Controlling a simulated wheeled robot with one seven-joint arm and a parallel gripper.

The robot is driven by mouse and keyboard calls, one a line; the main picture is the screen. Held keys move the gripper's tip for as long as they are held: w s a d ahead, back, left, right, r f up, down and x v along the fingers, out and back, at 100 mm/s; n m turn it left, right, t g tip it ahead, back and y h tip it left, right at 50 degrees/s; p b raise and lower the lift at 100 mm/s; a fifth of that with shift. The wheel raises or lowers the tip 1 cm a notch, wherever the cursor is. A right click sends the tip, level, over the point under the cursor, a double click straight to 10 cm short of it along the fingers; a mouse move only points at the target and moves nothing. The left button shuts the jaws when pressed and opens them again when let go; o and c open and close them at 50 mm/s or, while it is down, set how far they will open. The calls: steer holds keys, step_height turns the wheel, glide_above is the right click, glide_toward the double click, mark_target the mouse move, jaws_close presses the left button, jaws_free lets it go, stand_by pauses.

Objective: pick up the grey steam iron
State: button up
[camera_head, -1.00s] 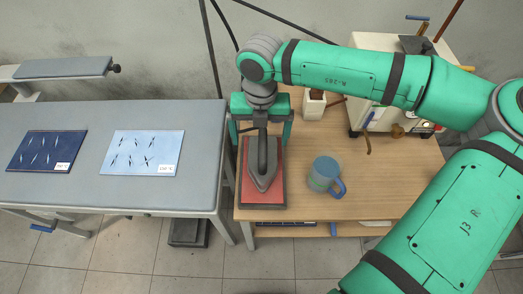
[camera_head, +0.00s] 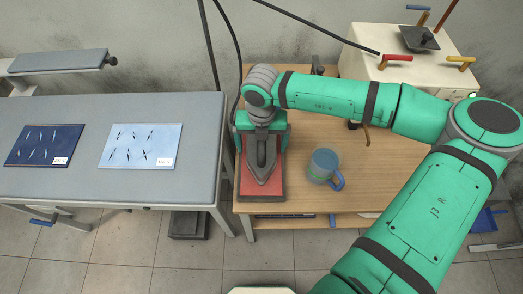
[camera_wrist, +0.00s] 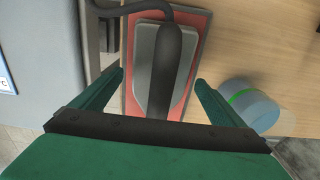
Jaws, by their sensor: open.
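The grey steam iron (camera_head: 262,165) rests on a red pad (camera_head: 247,186) at the left end of the wooden table, its pointed tip toward the front. My gripper (camera_head: 261,137) is over the rear part of the iron and hides some of it. In the wrist view the iron's dark handle and hose (camera_wrist: 174,50) run between my two open green fingers (camera_wrist: 158,92). One finger is on each side of the iron, with gaps on both sides. I cannot tell how far the fingertips are above the pad.
A blue-grey mug (camera_head: 324,165) with a handle stands right of the pad. A cream steam unit (camera_head: 385,45) stands at the back right. The table's front right is bare.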

steer(key=shift+f, duration=0.25)
steer(key=c, duration=2.1)
steer(key=shift+w+r, duration=0.1)
steer(key=shift+c, duration=0.2)
steer(key=shift+r, duration=0.45)
step_height(320, 180, up, 2)
steer(key=shift+r, duration=0.1)
steer(key=s+r, duration=0.2)
steer(key=s+d+r, duration=0.1)
steer(key=s+r, duration=0.1)
steer(key=r, duration=0.1)
steer(key=shift+s+d+r, duration=0.1)
steer(key=shift+s+r, duration=0.05)
steer(key=shift+s, duration=0.05)
steer(key=s+d+r, duration=0.2)
steer(key=s+r, duration=0.2)
steer(key=s, duration=0.5)
steer(key=shift+d+r, duration=0.2)
steer(key=shift+r, duration=0.05)
steer(key=shift+s, duration=0.1)
